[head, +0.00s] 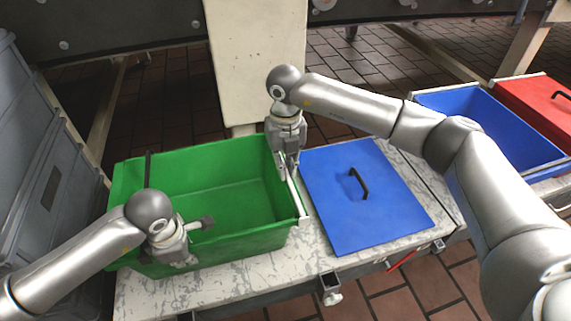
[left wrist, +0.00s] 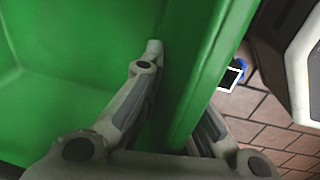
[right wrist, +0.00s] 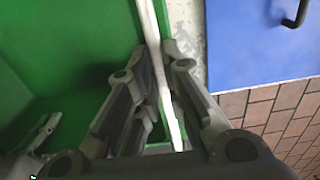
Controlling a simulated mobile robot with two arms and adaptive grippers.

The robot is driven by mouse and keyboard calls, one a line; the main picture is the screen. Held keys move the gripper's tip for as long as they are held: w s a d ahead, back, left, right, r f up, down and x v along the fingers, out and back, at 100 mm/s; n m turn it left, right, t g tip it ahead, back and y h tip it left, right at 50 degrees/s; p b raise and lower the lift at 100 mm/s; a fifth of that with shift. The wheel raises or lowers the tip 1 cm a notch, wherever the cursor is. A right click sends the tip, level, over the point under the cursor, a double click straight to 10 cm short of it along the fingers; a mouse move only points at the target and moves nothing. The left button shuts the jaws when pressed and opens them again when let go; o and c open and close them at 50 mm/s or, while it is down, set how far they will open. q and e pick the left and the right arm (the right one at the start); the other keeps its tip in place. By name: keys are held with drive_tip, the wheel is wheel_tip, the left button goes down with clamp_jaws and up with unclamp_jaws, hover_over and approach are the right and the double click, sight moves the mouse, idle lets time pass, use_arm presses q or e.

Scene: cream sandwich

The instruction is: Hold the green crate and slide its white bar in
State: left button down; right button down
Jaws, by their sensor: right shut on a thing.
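The green crate (head: 237,248) stands open and empty on a pale mottled table. The white bar (head: 300,200) lies along the crate's right end, at its rim. My right gripper (head: 289,168) reaches down at the far part of that end and is shut on the white bar, which also runs between its fingers in the right wrist view (right wrist: 153,30). My left gripper (head: 196,243) is at the near wall. In the left wrist view its fingers straddle the green wall (left wrist: 196,60), one inside and one outside, apart and not clamped. The outer finger is partly hidden.
A blue lid (head: 345,215) with a black handle lies right of the crate, close to the white bar. A blue crate (head: 480,125) and a red lid (head: 540,105) are farther right. Grey stacked crates (head: 35,190) stand at left. A cream post (head: 255,60) rises behind.

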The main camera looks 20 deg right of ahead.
drive_tip(key=shift+a, duration=0.1)
drive_tip(key=a, duration=0.8)
drive_tip(key=shift+a, duration=0.15)
drive_tip(key=c, duration=1.5)
unclamp_jaws()
wheel_tip(320, 180, up, 12)
drive_tip(key=shift+r, duration=0.1)
use_arm(q)
drive_tip(key=shift+d, duration=0.1)
drive_tip(key=c, duration=1.5)
unclamp_jaws()
